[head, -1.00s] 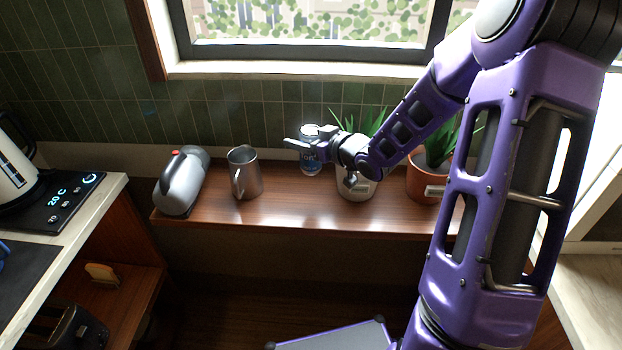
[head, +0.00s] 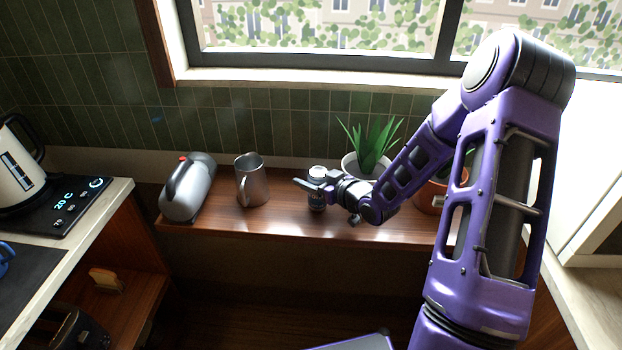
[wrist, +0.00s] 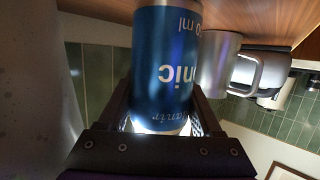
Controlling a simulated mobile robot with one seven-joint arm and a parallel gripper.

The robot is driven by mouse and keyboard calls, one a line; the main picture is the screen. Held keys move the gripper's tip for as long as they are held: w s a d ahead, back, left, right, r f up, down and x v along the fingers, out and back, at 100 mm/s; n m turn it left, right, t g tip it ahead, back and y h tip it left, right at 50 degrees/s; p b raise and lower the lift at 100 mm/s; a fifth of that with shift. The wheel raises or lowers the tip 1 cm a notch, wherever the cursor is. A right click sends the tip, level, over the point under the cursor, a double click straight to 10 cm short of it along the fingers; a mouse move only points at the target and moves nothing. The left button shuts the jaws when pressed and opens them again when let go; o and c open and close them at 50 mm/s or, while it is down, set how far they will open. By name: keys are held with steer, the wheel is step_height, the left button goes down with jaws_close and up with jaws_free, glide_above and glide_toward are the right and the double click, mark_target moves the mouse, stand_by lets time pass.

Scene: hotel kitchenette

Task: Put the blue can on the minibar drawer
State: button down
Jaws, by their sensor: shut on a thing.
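The blue can (head: 317,203) is upright at the wooden shelf under the window, between the metal mug and the white plant pot. My gripper (head: 313,186) reaches it from the right and is shut around it. In the wrist view the blue can (wrist: 165,62) fills the middle, upside down in the picture, with its shiny end between the two dark fingers (wrist: 163,112). I cannot tell whether its base touches the shelf. I cannot make out a minibar drawer in these views.
A white-potted plant (head: 370,145) and a terracotta pot (head: 428,195) stand right. A counter with a kettle (head: 18,170) is far left.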

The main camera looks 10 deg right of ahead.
steer(key=shift+f, duration=0.25)
steer(key=shift+c, duration=1.7)
jaws_free()
steer(key=shift+r, duration=0.1)
steer(key=shift+r, duration=0.1)
